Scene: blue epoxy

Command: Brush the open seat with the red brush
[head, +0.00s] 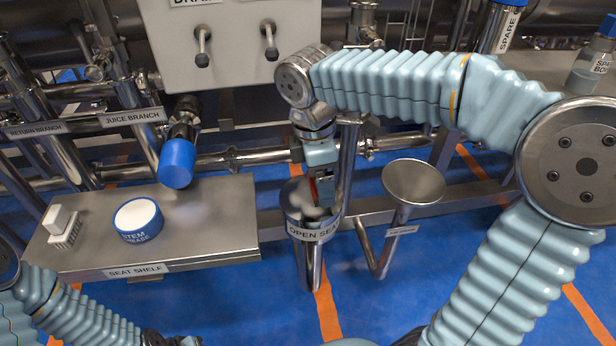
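The open seat (312,235) is a steel cup on an upright pipe, labelled "OPEN SEAT", right of the shelf in the head view. My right gripper (322,188) points down into its mouth. A sliver of the red brush (313,189) shows at the fingers, which look shut on it. The rest of the brush and its bristles are hidden by the gripper and the cup, so I cannot tell whether they touch the seat. My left gripper (182,341) is at the bottom edge, mostly cut off, far from the seat.
The seat shelf (210,215) holds a white brush (62,225) and a blue stem grease tub (138,220). A blue-capped pipe (177,163) hangs over its back. A steel funnel (413,183) stands right of the seat. A grey panel (232,50) with two levers is behind.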

